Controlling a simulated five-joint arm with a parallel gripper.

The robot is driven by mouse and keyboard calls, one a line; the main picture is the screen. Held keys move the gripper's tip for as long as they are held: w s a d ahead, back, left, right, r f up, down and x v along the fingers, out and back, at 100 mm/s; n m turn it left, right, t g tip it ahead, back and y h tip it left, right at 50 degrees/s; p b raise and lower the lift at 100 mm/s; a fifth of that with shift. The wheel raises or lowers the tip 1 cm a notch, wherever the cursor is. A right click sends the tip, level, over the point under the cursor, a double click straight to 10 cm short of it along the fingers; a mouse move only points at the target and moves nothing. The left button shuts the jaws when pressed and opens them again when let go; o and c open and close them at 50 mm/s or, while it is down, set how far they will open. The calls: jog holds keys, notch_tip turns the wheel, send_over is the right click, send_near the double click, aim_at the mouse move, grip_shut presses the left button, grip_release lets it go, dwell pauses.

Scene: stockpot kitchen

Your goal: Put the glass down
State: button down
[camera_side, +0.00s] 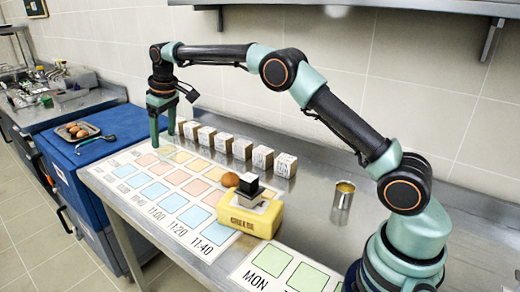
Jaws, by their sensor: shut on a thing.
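My gripper (162,122) points down at the far left end of the steel counter, above or at the back row of a printed card grid (128,172). Its two teal fingers stand a little apart and are shut on the glass. The glass is too small and clear to make out well between the fingers. I cannot tell whether its base touches the counter.
Several white-faced blocks (242,149) stand in a row behind the grid. A yellow cheese block (262,221), a brown egg (230,180) and a metal cup (343,196) stand to the right. A blue cabinet (70,150) adjoins the counter at left.

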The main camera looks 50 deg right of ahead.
jog(key=s+x, duration=0.1)
jog(key=x, duration=0.3)
jog(key=s+x, duration=0.1)
jog(key=x, duration=0.3)
jog(key=s+x, duration=0.1)
jog(key=x, duration=0.4)
jog(key=shift+d+f, duration=0.1)
jog(key=shift+f, duration=0.25)
jog(key=shift+f, duration=0.1)
grip_release()
